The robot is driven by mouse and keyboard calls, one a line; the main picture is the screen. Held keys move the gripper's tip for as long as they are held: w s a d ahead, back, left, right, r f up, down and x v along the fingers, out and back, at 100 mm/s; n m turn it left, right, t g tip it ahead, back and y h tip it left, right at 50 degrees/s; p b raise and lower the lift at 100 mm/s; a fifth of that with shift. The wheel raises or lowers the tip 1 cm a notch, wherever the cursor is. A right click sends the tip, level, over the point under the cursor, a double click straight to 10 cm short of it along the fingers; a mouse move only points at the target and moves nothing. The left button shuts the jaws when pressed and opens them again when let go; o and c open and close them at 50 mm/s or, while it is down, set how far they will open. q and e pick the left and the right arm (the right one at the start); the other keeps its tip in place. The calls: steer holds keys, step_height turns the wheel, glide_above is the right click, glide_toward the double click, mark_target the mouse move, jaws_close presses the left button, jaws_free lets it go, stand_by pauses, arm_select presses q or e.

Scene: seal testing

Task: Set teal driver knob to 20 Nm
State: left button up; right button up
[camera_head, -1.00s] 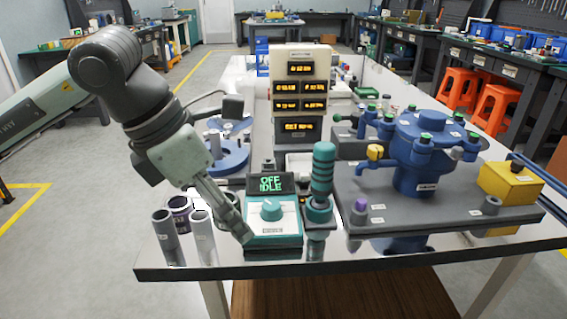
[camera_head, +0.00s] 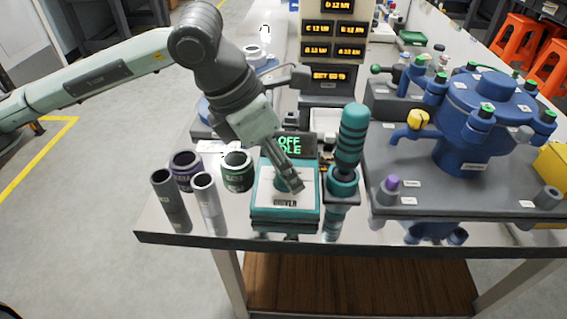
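The teal driver control box (camera_head: 284,225) stands near the front edge of the table, with a white face and the label DRIVER. Its display (camera_head: 290,143) reads OFF in green, with a second line partly hidden that ends in DLE. The teal knob (camera_head: 281,184) on its face is mostly hidden behind my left gripper. My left gripper (camera_head: 297,188) points down over the face at the knob; its fingers look close together, and I cannot tell whether they touch or grip the knob. The teal driver (camera_head: 350,140) stands upright in its holder just right of the box. My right gripper is not in view.
Grey tubes (camera_head: 170,200) and purple and green ring jars (camera_head: 237,170) stand left of the box. A blue valved vessel (camera_head: 475,120) on a grey plate (camera_head: 450,200) fills the right side. An amber readout panel (camera_head: 333,40) stands behind. The table's front edge is close.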

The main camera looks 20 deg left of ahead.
arm_select(q)
steer(key=shift+f, duration=0.15)
steer(key=shift+c, duration=0.5)
steer(key=c, duration=1.1)
steer(key=shift+o, duration=0.2)
steer(key=shift+w, duration=0.1)
